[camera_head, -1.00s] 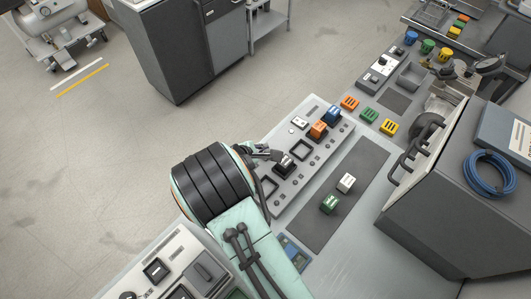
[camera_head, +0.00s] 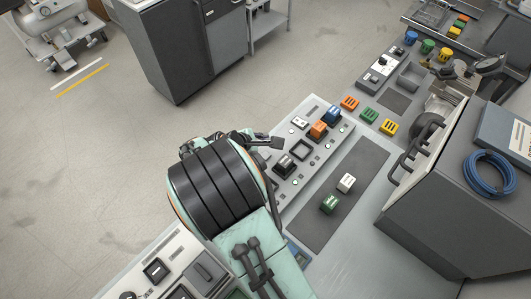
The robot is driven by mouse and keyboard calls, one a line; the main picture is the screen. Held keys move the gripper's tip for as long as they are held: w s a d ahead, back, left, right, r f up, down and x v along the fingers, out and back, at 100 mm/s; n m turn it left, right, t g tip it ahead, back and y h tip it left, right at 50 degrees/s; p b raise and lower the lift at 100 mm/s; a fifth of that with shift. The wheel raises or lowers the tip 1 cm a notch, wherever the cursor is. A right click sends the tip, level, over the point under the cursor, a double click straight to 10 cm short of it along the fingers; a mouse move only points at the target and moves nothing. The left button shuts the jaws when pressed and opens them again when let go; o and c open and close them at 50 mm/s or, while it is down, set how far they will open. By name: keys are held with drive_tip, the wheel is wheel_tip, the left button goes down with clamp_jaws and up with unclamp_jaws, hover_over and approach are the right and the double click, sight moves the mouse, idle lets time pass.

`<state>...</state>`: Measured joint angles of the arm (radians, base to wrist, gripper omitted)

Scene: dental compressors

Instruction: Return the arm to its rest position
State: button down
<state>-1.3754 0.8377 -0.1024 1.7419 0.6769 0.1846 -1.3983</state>
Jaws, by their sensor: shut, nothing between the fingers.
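My arm rises from the bottom of the head view with its large black ribbed joint in front of the workbench. My gripper (camera_head: 273,142) shows just beyond that joint, over the left edge of the grey panel (camera_head: 291,200). It is shut and holds nothing. Part of it is hidden behind my arm. A dark block with a light top (camera_head: 285,164) sits in the panel below and to the right of the gripper, apart from it. An orange block (camera_head: 318,129) and a blue block (camera_head: 333,114) sit further up the panel.
A green block (camera_head: 329,203) and a white block (camera_head: 346,182) lie on a dark mat (camera_head: 318,233). A grey case (camera_head: 430,220) with a blue cable coil (camera_head: 489,174) stands at right. Orange, green and yellow blocks lie behind. Open floor is at left.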

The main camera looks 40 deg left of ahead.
idle(0.4)
drive_tip(key=w+d+r+m+g+h, duration=0.1)
drive_tip(key=d+r+m+g, duration=0.2)
drive_tip(key=d, duration=0.4)
drive_tip(key=w+d+r+m, duration=0.1)
drive_tip(key=d+r+m, duration=0.2)
drive_tip(key=d+m, duration=0.25)
drive_tip(key=w+d+r+m+g+h, duration=0.1)
drive_tip(key=w+d+r+m+g, duration=0.2)
drive_tip(key=d, duration=0.5)
drive_tip(key=s+d+r+m+g+y, duration=0.1)
drive_tip(key=s+d+r+m, duration=0.1)
drive_tip(key=s+d+m, duration=0.5)
drive_tip(key=s+d+r+m+g, duration=0.2)
drive_tip(key=s+d+m, duration=0.6)
drive_tip(key=s, duration=0.5)
drive_tip(key=shift+s+d+r+y, duration=0.15)
drive_tip(key=shift+d+r+y, duration=0.25)
drive_tip(key=shift+d+r, duration=0.45)
drive_tip(key=shift+f+m, duration=0.1)
drive_tip(key=shift+m, duration=0.15)
